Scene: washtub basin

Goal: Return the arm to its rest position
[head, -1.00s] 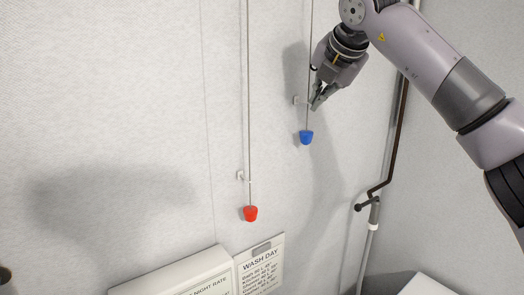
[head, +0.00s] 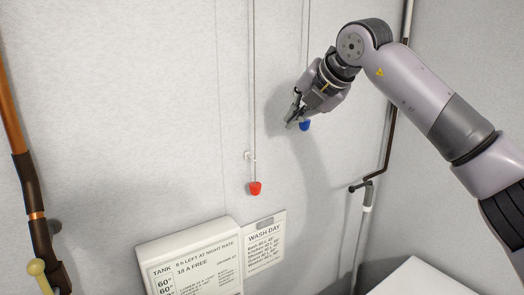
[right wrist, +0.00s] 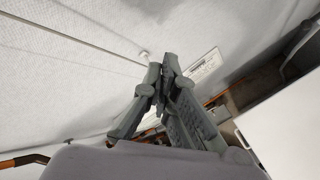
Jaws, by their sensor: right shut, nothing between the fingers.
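My right gripper (head: 292,122) is shut and empty. In the head view its fingertips overlap the wall area just left of the blue knob (head: 305,125), which hangs on a thin cord and is partly covered by the gripper. I cannot tell whether they touch. The right wrist view shows the shut fingers (right wrist: 168,68) with nothing between them. My right arm reaches in from the right edge of the head view, bent at the elbow. The red knob (head: 255,188) hangs on its own cord, lower and to the left, clear of the arm. My left gripper is not in view.
A white hook (head: 250,156) sits by the red knob's cord. A copper pipe (head: 14,125) stands at the left, a dark-and-white pipe (head: 366,205) at the right. The wall between is mostly clear.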

